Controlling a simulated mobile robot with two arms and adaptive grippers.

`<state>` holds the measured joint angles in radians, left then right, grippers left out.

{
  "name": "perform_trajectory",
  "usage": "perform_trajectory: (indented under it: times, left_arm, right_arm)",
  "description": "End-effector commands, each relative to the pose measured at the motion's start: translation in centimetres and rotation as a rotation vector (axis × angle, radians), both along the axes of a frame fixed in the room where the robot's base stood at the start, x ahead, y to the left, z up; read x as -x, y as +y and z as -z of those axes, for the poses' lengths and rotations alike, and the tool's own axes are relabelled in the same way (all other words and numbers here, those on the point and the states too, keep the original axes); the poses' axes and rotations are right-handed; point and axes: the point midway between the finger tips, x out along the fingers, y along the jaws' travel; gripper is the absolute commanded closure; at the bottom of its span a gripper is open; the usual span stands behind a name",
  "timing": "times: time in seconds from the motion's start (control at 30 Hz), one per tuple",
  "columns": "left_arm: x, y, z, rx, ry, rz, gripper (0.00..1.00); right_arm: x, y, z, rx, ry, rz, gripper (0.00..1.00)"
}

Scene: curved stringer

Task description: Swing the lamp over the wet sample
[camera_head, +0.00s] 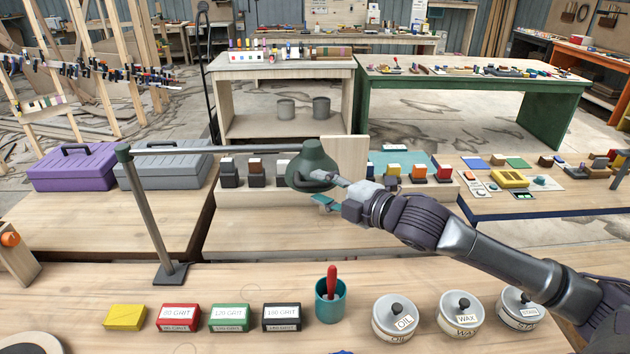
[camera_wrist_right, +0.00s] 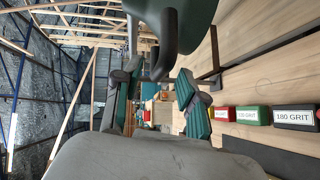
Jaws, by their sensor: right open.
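The lamp has a dark green shade (camera_head: 311,160) on a long grey horizontal arm (camera_head: 215,148). The arm joins a slanted post (camera_head: 150,212) on a flat base on the front bench. My right gripper (camera_head: 322,192) is at the shade's lower edge. In the right wrist view the gripper (camera_wrist_right: 155,100) is open, with its green-faced fingers apart. The shade (camera_wrist_right: 186,18) and a dark curved handle (camera_wrist_right: 168,50) hang just beyond and above the fingers. I cannot tell whether they touch. I cannot make out which thing is the wet sample. My left gripper is not in view.
The front bench holds a yellow block (camera_head: 125,317), grit boxes (camera_head: 230,318), a teal cup (camera_head: 330,300) with a red-handled tool, and lidded tins (camera_head: 396,316). Behind stand purple (camera_head: 72,170) and grey toolboxes (camera_head: 165,170).

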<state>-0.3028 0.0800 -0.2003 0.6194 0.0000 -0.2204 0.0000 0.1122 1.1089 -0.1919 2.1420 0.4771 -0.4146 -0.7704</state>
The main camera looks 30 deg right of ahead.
Motion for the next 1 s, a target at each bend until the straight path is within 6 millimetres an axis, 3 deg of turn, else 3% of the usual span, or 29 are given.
perform_trajectory:
  times: [0.2, 0.53, 0.57, 0.8, 1.0]
  left_arm:
    - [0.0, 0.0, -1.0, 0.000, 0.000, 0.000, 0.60]
    - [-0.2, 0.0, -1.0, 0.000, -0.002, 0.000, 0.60]
    - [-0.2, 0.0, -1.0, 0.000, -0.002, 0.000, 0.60]
    - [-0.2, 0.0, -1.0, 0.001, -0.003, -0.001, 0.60]
    - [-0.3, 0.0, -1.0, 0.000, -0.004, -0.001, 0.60]
  right_arm:
    - [-1.9, 0.6, 0.2, -0.003, 0.000, 0.003, 0.59]
    - [-2.2, 0.8, 0.4, 0.000, 0.001, 0.001, 0.59]
    - [-2.2, 0.8, 0.4, 0.000, 0.001, 0.001, 0.60]
    - [-2.2, 0.8, 0.4, 0.000, 0.001, 0.001, 1.00]
    - [-2.2, 0.8, 0.4, 0.000, 0.001, 0.001, 1.00]
